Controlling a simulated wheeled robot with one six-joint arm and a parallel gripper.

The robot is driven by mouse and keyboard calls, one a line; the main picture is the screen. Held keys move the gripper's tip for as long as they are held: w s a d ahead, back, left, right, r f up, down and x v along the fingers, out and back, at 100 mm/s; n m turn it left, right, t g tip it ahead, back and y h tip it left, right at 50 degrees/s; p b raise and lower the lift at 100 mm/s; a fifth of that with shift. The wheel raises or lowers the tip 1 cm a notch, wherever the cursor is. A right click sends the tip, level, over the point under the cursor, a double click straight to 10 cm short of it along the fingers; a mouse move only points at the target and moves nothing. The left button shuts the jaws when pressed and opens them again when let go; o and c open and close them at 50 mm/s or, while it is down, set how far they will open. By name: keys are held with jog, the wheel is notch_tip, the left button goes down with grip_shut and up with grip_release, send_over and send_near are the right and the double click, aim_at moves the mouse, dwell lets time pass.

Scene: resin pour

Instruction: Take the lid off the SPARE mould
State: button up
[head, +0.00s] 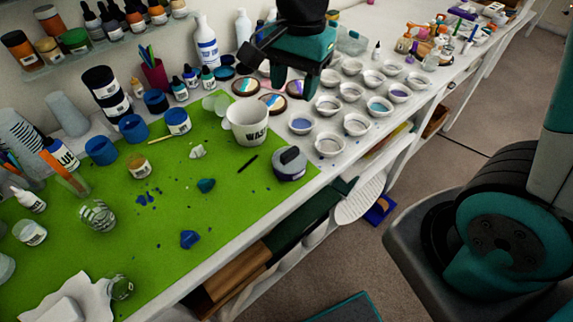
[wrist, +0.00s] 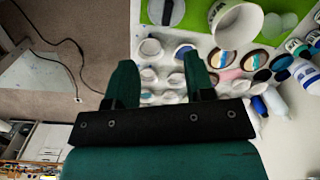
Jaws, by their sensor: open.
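A round, dark purple-grey mould with a grey lid and a black raised handle (head: 290,163) stands at the right edge of the green mat. No SPARE label is readable on it. It also shows at the top of the wrist view (wrist: 166,10), with the lid on. My gripper (head: 291,86) is open and empty, above the bench behind the mould, over the rows of small white cups. In the wrist view, its two teal fingers (wrist: 160,60) are spread apart with cups below and between them. The lidded mould is ahead of the fingertips, not touched.
A white cup marked WAS... (head: 249,124) stands just left of the mould. Small white cups (head: 329,145) crowd the bench to its right. Round coloured pieces (head: 272,103) lie behind. The green mat (head: 225,225) has blue scraps and free room in front. The bench edge is close.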

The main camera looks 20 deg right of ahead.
notch_tip(320, 180, down, 4)
jog(key=w+d+m, duration=0.1)
jog(key=w+m, duration=0.2)
jog(key=m, duration=0.1)
jog(key=p, duration=0.2)
send_over(290, 151)
jog(key=shift+h, duration=0.4)
notch_tip(290, 151, down, 10)
jog(key=shift+s+d+f, duration=0.1)
jog(key=shift+f, duration=0.15)
jog(key=shift+a+f+p, duration=0.2)
jog(key=shift+f+p, duration=0.75)
jog(key=shift+f, duration=1.95)
grip_shut()
